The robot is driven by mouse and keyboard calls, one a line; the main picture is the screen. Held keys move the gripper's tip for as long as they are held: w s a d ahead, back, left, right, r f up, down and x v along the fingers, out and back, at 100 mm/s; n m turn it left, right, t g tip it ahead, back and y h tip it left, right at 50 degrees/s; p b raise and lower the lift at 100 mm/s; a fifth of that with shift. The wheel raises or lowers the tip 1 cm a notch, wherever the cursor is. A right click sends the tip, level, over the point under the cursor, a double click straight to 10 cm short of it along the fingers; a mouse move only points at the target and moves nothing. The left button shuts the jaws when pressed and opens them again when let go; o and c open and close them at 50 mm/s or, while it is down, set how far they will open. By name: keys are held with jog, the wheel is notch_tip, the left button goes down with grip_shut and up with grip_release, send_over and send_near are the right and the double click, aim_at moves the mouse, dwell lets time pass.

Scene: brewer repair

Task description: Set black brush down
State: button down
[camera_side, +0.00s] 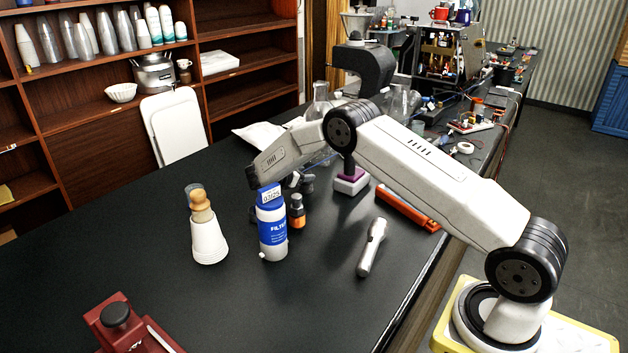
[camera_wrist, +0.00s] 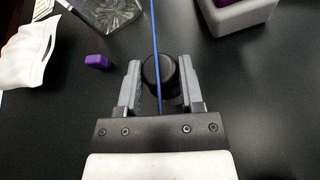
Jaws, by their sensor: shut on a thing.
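My gripper (camera_wrist: 160,80) is shut on the black brush (camera_wrist: 158,70); its dark round body shows between the two grey fingers. A thin blue line (camera_wrist: 155,30) runs lengthwise across the wrist view, over the brush and between the fingers. In the side view my gripper (camera_side: 300,182) points down over the black table (camera_side: 315,290), behind the blue-and-white filter bottle (camera_side: 272,238). The bottle and my arm hide most of the brush there. I cannot tell whether the brush touches the table.
A small orange-and-black bottle (camera_side: 297,212) stands close to my gripper. A white block with a purple top (camera_side: 350,183) is to the right. A white bag (camera_wrist: 25,55), a purple piece (camera_wrist: 97,61) and a clear container (camera_wrist: 108,12) lie ahead-left.

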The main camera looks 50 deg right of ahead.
jog(key=shift+c, duration=1.2)
grip_release()
jog(key=shift+a+r, duration=0.1)
jog(key=v, duration=1.1)
jog(key=shift+a+r, duration=0.2)
jog(key=shift+a, duration=0.15)
